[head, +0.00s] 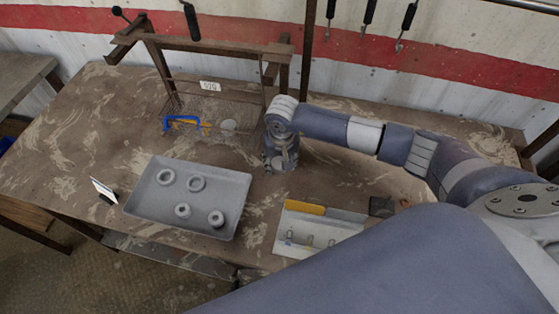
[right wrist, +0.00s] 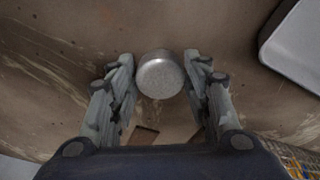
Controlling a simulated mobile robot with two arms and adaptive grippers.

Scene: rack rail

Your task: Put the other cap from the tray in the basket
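My right gripper (head: 279,163) points down above the table, right of the grey tray (head: 237,180) and the wire basket (head: 187,102). In the right wrist view, its fingers (right wrist: 160,66) are closed against both sides of a round metallic cap (right wrist: 160,76). Brown tabletop shows beneath. The tray holds two flat rings (head: 166,177) (head: 196,183) and two thicker round collars (head: 183,211) (head: 216,219); I see no cap in it. A pale round cap (head: 228,125) lies in the basket beside a blue-framed tool (head: 181,121). My left gripper is not in view.
A bin with small parts and a yellow block (head: 304,207) stands at the table's front. A dark rail frame (head: 215,46) rises behind the basket, with a label (head: 210,86). A small card (head: 104,190) stands left of the tray.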

